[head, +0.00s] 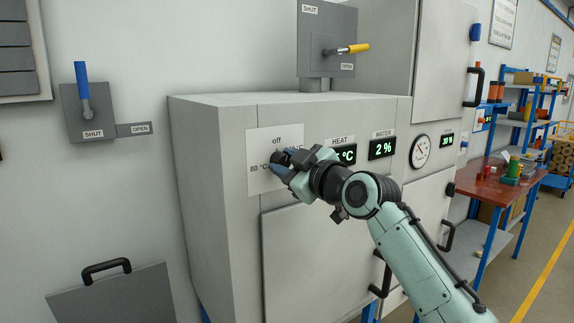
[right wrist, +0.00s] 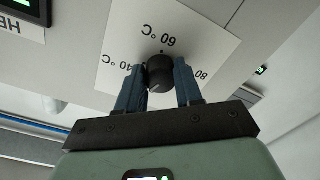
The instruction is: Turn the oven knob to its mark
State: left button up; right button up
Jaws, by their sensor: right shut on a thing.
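The oven knob is a black round knob (right wrist: 160,73) on a white dial plate (head: 262,143) on the front of the grey oven (head: 222,140). The knob's pointer cannot be made out clearly. My left gripper is not in view.
HEAT and WATER displays (head: 382,149) and a round gauge (head: 420,150) sit right of the dial. A yellow-handled lever (head: 347,49) is above, a blue-handled one (head: 82,88) on the left wall. A red-topped bench (head: 490,182) stands at the right.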

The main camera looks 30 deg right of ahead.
jog(key=shift+r+n, duration=0.1)
jog(key=shift+n, duration=1.9)
jog(key=o, duration=1)
jog(key=shift+o, duration=0.2)
jog(key=shift+s+d+b, duration=0.1)
jog(key=shift+s+b, duration=0.2)
jog(key=shift+s, duration=0.05)
jog(key=s+d+b, duration=0.1)
jog(key=s+b, duration=0.3)
jog(key=s, duration=0.8)
jog(key=shift+s, duration=0.3)
jog(key=shift+r, duration=0.1)
